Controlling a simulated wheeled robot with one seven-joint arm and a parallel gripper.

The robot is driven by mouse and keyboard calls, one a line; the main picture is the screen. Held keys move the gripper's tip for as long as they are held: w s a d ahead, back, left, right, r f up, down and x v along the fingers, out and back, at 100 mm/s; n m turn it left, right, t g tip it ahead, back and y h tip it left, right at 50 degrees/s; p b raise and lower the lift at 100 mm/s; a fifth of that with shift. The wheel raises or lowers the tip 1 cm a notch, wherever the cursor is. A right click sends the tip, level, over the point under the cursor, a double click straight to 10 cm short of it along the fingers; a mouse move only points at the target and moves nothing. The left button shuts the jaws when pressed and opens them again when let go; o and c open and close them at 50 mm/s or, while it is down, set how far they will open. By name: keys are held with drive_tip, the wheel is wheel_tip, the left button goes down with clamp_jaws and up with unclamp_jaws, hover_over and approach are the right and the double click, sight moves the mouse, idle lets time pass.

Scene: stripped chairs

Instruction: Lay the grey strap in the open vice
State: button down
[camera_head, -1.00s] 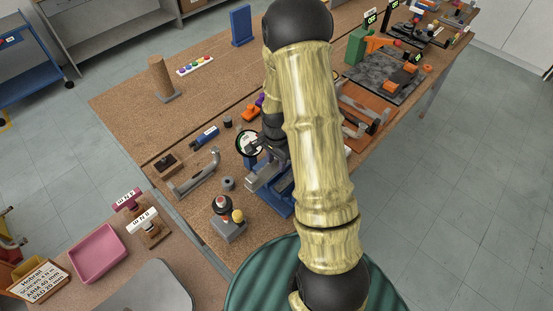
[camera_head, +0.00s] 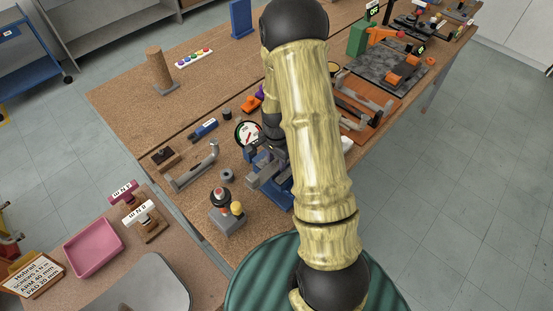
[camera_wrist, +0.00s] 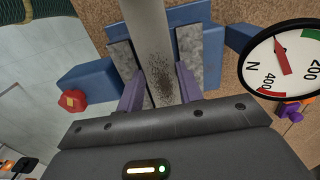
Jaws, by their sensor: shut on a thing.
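The grey strap (camera_wrist: 147,35) runs from the top of the wrist view down between the two purple fingers of my gripper (camera_wrist: 160,95). My gripper is shut on it, and dark speckles show on the strap near the fingers. The blue vice (camera_wrist: 82,82) has two grey jaws, one on the left (camera_wrist: 124,62) and one on the right (camera_wrist: 212,55). The strap lies between these jaws as seen from the wrist; its height within them is unclear. In the head view the vice (camera_head: 284,196) stands on the bench, partly hidden by my arm.
A round dial gauge (camera_wrist: 283,62) stands close to the vice's right in the wrist view. In the head view a grey box with knobs (camera_head: 228,219), a grey bent bar (camera_head: 194,170) and a small grey ring (camera_head: 226,175) lie left of the vice.

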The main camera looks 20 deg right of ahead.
drive_tip(key=shift+f, duration=0.3)
idle(0.5)
drive_tip(key=c, duration=0.9)
unclamp_jaws()
drive_tip(key=shift+o, duration=0.2)
wheel_tip(320, 180, up, 17)
drive_tip(key=b, duration=0.3)
drive_tip(key=shift+r+b, duration=0.2)
drive_tip(key=shift+b, duration=0.15)
drive_tip(key=s+a+f+n+t, duration=0.2)
drive_tip(key=s+a+n, duration=0.5)
drive_tip(key=s+n, duration=0.4)
drive_tip(key=n, duration=0.2)
drive_tip(key=shift+s+a+n+t, duration=0.3)
drive_tip(key=shift+s+a, duration=0.05)
drive_tip(key=shift+a, duration=0.05)
